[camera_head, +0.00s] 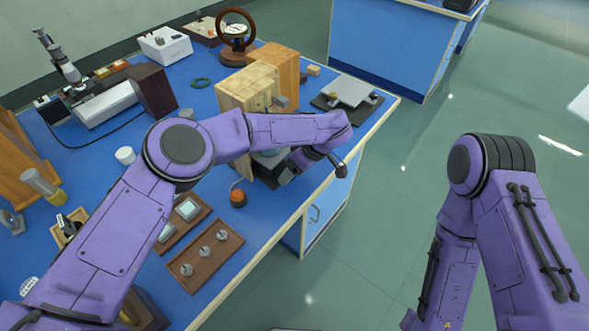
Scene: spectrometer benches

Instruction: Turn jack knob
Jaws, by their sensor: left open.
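My left arm reaches across the blue bench, and its wrist bends back over the bench's right side. My left gripper (268,172) is dark and open, low at the bench beside the wooden blocks. It is partly hidden by my forearm, and I cannot see anything between its fingers. I cannot make out a jack knob clearly. A grey metal plate on a dark base (348,92), possibly the jack, lies at the bench's far right, beyond my left wrist and apart from the gripper. My right arm hangs over the floor at the right; its gripper is out of view.
A pale wooden block (246,88) and an orange-brown box (275,68) stand behind my left forearm. An orange-red knob-like piece (238,198) sits near the front edge. A brown tray (205,262) holds several small metal pieces. The floor (400,215) right of the bench is clear.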

